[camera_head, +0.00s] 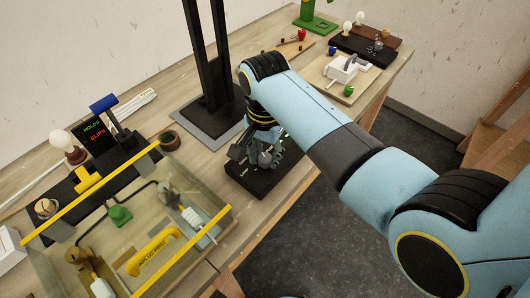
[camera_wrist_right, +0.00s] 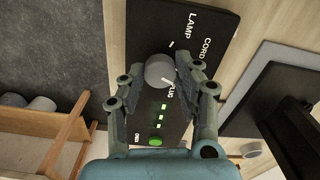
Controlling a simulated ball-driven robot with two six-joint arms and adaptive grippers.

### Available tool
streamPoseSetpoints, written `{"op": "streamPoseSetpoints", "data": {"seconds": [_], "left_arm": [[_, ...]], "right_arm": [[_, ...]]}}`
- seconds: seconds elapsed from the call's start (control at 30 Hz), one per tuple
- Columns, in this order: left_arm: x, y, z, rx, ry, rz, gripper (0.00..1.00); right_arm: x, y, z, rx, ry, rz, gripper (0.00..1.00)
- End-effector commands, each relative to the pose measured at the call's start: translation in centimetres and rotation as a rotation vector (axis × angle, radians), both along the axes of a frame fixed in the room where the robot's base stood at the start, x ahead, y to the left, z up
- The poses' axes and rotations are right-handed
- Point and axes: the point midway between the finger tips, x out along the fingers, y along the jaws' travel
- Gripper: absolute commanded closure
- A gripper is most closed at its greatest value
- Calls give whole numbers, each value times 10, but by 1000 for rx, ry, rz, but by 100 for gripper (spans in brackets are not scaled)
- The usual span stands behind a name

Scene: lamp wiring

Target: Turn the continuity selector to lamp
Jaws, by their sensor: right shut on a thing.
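The continuity selector is a round grey knob (camera_wrist_right: 159,70) on a black panel (camera_wrist_right: 180,22), with white words LAMP, CORD and PLUG around it. A short white line shows on the knob's edge towards PLUG; I cannot tell the exact setting. My right gripper (camera_wrist_right: 158,82) has its fingers on either side of the knob and is shut on it. In the head view the right gripper (camera_head: 262,154) is over the black panel (camera_head: 262,184) at the table's front edge, hiding most of the knob. My left gripper is out of view.
A green button (camera_wrist_right: 155,141) and lit green marks (camera_wrist_right: 161,116) sit on the panel. A black post stand (camera_head: 208,128) rises behind it. A clear cover with a yellow handle (camera_head: 153,250) stands at left. A board with a white device (camera_head: 341,69) lies at right.

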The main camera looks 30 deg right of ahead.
Motion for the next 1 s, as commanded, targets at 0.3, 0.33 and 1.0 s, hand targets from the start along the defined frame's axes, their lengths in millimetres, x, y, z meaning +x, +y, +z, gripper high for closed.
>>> {"op": "streamPoseSetpoints", "data": {"seconds": [0.3,0.33,1.0], "left_arm": [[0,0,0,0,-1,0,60],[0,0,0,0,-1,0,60],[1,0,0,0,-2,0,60]], "right_arm": [[0,0,0,0,0,81,100],[0,0,0,0,0,98,100],[0,0,0,1,-1,696,100]]}}
